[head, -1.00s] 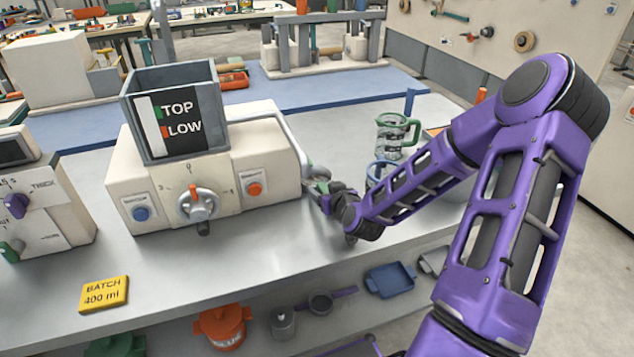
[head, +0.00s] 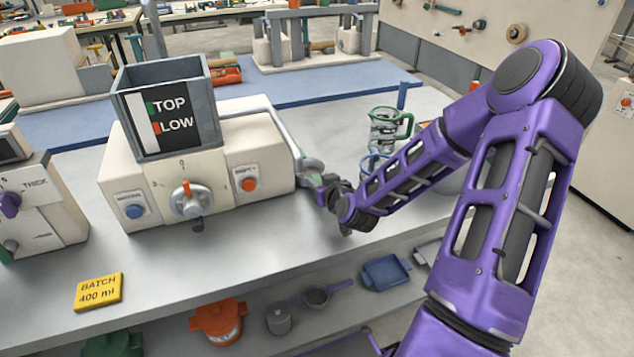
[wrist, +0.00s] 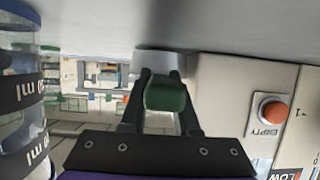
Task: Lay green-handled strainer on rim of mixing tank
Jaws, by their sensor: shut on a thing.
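My gripper (head: 322,186) is at the right end of the cream machine, beside its pipe outlet. In the wrist view, my gripper (wrist: 166,88) is shut on a dark green handle (wrist: 167,97). I cannot tell whether this handle belongs to the strainer or to the machine's outlet; no strainer mesh shows in the wrist view. An open grey box (head: 165,110) marked TOP and LOW stands on the machine. A grey rounded vessel (head: 452,180) is partly hidden behind my forearm. I cannot tell which of these is the mixing tank.
A clear jug with a green handle (head: 388,128) and a blue-rimmed one (head: 372,166) stand behind my forearm. A marked clear vessel (wrist: 22,110) is close in the wrist view. A yellow batch card (head: 98,291) lies at the front left.

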